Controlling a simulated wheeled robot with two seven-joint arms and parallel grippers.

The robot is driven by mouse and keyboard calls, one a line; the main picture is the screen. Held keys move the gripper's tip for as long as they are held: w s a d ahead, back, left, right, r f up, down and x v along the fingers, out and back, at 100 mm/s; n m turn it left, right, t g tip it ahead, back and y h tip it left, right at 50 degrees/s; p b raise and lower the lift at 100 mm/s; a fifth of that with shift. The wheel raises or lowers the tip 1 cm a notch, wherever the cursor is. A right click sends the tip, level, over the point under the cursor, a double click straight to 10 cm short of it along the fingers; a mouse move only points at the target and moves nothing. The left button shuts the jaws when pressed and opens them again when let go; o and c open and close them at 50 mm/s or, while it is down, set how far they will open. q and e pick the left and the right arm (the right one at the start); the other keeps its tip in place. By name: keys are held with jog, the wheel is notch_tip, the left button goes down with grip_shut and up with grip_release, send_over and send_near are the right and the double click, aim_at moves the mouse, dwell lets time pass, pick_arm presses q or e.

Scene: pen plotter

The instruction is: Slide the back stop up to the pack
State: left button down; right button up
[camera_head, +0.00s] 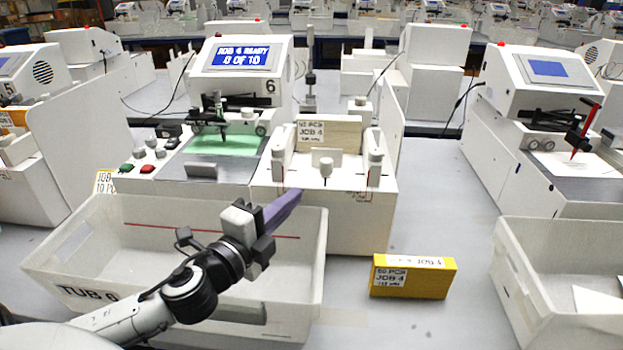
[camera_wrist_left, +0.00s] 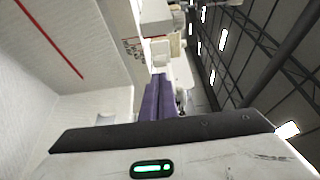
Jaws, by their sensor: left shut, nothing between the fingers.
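The pack (camera_head: 343,133), a tan block labelled "JOB 4", stands upright in the white feeder (camera_head: 330,215) of the centre plotter. A small pale plate (camera_head: 326,157) and a white knob (camera_head: 326,172) sit in front of the pack; I take these as the back stop, but cannot tell whether the plate touches the pack. My left gripper (camera_head: 287,208), with purple fingers, is shut and empty, in front of the feeder's left side and over the tub's back right corner. Its fingers also show in the left wrist view (camera_wrist_left: 160,98), pointing towards the white machine. My right gripper is not seen.
A white tub (camera_head: 75,240) lies under my left arm. A yellow box (camera_head: 412,277) labelled "JOB 4" stands on the grey table right of it. Another white bin (camera_head: 510,262) is at the right. The plotter's screen (camera_head: 240,57) reads "JOB 4 READY, 0 OF 10".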

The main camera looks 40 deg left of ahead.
aim_at(323, 170)
pick_arm(q)
jog(key=w, duration=0.3)
jog(key=w+p, duration=0.1)
jog(key=w, duration=0.2)
jog(key=w+a, duration=0.1)
jog(key=w, duration=0.2)
jog(key=shift+w, duration=0.2)
